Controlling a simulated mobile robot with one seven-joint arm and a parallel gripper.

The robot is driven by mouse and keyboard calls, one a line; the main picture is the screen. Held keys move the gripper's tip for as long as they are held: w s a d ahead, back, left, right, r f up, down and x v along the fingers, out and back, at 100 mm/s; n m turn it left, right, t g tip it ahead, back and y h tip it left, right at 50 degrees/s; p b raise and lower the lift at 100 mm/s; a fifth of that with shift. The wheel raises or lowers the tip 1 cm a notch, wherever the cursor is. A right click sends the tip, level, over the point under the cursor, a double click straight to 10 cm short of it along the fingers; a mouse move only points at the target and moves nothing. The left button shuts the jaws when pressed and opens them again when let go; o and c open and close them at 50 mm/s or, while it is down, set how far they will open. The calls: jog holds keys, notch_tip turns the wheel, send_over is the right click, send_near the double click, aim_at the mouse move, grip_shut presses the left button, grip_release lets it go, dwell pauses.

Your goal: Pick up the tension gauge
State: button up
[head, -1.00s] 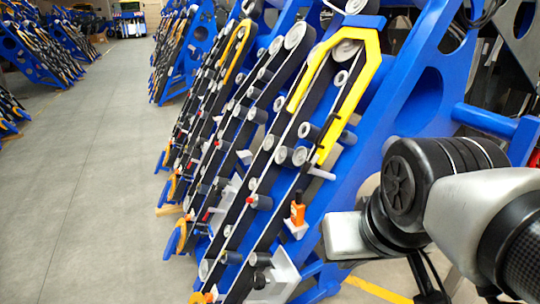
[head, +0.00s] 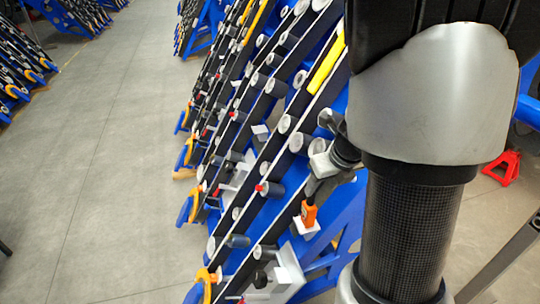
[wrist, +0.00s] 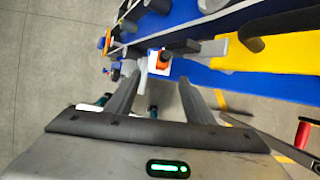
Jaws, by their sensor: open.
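The tension gauge is a small orange device with a dark top (head: 308,213). It stands on a white bracket (head: 304,228) on the side of the blue harvester chassis in the head view. In the wrist view the orange gauge (wrist: 160,60) shows just beyond and between the fingertips of my gripper (wrist: 161,76). My gripper is open and empty. In the head view my wrist hangs close above the gauge, and my arm hides part of the chassis; the fingers are hard to make out there.
Rollers and dark belts line the slanted chassis (head: 272,190) around the gauge. A white block (head: 288,278) sits below it. A yellow bar (wrist: 270,52) lies to the right in the wrist view. A red stand (head: 503,167) is on the floor at right.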

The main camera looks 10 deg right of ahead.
aim_at(311, 205)
jog(key=shift+m, duration=0.3)
jog(key=x, duration=0.4)
jog(key=b+x, duration=0.1)
jog(key=x, duration=0.3)
jog(key=b+x, duration=0.1)
jog(key=x, duration=0.2)
jog(key=shift+d+f, duration=0.35)
jog(key=shift+f, duration=0.1)
jog(key=shift+b+x, duration=1.15)
jog(key=shift+x, duration=1.85)
jog(key=shift+d, duration=0.15)
jog(key=c, duration=1.1)
jog(key=shift+r, duration=0.1)
grip_shut()
jog(key=shift+r, duration=0.1)
